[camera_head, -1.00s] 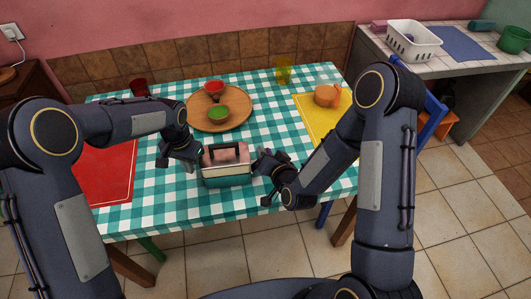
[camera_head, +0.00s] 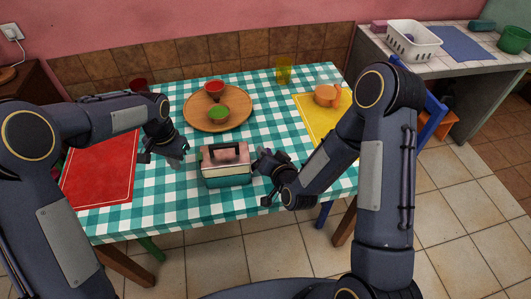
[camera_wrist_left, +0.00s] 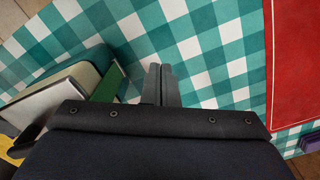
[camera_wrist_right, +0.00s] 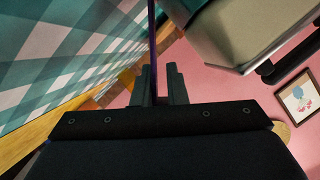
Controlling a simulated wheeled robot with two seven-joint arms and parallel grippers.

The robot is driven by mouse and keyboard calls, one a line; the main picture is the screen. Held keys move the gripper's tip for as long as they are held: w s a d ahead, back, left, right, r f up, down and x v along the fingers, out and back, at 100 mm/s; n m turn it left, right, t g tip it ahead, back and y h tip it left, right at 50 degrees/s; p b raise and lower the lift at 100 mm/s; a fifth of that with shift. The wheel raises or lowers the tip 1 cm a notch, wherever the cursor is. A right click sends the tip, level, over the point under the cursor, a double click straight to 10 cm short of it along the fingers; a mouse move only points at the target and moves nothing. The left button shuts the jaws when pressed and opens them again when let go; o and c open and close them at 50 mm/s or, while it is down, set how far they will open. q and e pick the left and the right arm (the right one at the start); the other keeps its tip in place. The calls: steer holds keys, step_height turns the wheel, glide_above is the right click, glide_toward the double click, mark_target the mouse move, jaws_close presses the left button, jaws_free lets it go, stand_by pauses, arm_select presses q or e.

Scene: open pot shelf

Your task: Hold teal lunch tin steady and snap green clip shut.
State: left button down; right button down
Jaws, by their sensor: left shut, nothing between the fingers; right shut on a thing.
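My right gripper (camera_head: 262,158), at the tin's right end, is shut on a thin purple strip (camera_wrist_right: 153,35), seen edge-on beside the tin (camera_wrist_right: 230,30).
A red mat (camera_head: 100,172) lies left, a yellow mat (camera_head: 311,108) right. Bare checked cloth (camera_head: 180,200) lies in front of and left of the tin.

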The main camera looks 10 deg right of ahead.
arm_select(q)
step_height(320, 180, up, 6)
steer(key=shift+r, duration=0.25)
arm_select(e)
steer(key=shift+f, duration=0.1)
steer(key=c, duration=0.6)
jaws_free()
steer(key=shift+b+v, duration=0.5)
steer(key=shift+v, duration=2)
arm_select(q)
steer(key=shift+r+p, duration=0.35)
steer(key=shift+p, duration=0.55)
arm_select(e)
steer(key=s+r, duration=0.1)
steer(key=r, duration=0.1)
steer(key=s+r, duration=0.1)
steer(key=s, duration=0.1)
steer(key=s+d+r, duration=0.1)
steer(key=r, duration=0.1)
steer(key=shift+s+r, duration=0.3)
steer(key=shift+r, duration=0.05)
